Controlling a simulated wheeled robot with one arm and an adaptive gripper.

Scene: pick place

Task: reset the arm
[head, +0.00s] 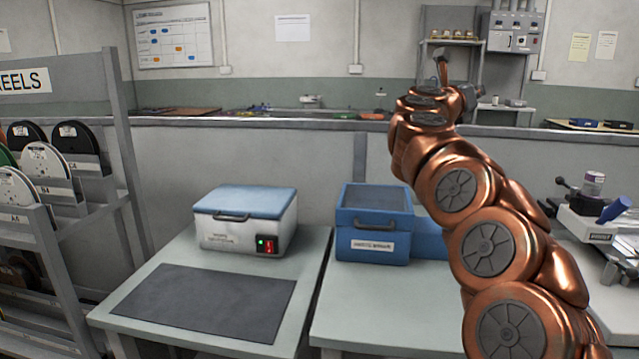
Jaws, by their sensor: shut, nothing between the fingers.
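My copper-coloured arm rises from the lower right of the head view and bends up and to the left. My gripper (441,70) is at its upper end, in front of the back wall and well above the tables. It looks small and narrow there, with its fingers together and nothing held. Part of the gripper is hidden behind the arm's end.
A white box with a blue lid (245,222) and a dark mat (205,302) are on the left table (308,275). A blue box (372,235) is on the right table (340,310). A reel rack (120,150) stands left; equipment (605,215) sits right.

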